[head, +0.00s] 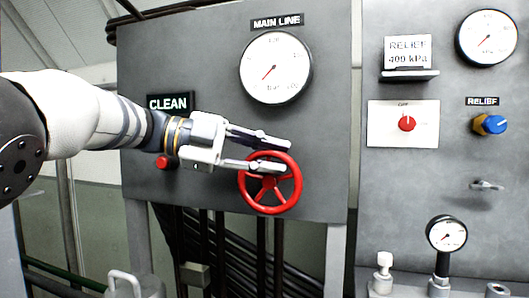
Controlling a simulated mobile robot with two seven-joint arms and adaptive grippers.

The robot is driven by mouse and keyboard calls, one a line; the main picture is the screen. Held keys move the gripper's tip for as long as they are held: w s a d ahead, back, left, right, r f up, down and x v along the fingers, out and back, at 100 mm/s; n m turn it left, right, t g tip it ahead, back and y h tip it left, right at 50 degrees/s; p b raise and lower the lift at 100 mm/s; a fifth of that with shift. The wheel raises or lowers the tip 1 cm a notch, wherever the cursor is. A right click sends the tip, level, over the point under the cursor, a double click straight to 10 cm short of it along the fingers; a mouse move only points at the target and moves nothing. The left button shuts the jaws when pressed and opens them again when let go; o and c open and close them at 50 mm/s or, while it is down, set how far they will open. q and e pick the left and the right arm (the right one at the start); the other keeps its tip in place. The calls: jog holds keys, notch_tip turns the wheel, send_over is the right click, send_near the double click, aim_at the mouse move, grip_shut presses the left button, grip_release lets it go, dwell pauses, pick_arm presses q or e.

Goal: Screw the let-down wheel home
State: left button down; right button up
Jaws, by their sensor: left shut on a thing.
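A red spoked handwheel (270,197), which I take to be the let-down wheel, stands on the grey panel below the MAIN LINE gauge. No label on the wheel shows. My left gripper (286,157) reaches in from the left and is shut on the wheel's upper rim, with one finger above the rim and the other crossing in front of it. The fingers hide part of the top of the wheel. How far the wheel is screwed in cannot be told. My right gripper is not in view.
The MAIN LINE gauge (275,68) is just above my gripper. On the right panel are a red knob (407,124), a blue RELIEF knob (493,125) and a small gauge (446,234).

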pick_arm(q)
jog(key=shift+d+f+y, duration=0.1)
jog(key=shift+f+y, duration=0.2)
jog(key=shift+f, duration=0.45)
jog(key=c, duration=1.2)
grip_release()
jog(key=shift+s+r, duration=0.1)
jog(key=shift+s, duration=0.1)
jog(key=shift+r, duration=0.25)
jog(key=w+v, duration=0.1)
jog(key=v, duration=1.1)
jog(key=shift+s, duration=0.35)
jog(key=shift+f, duration=0.1)
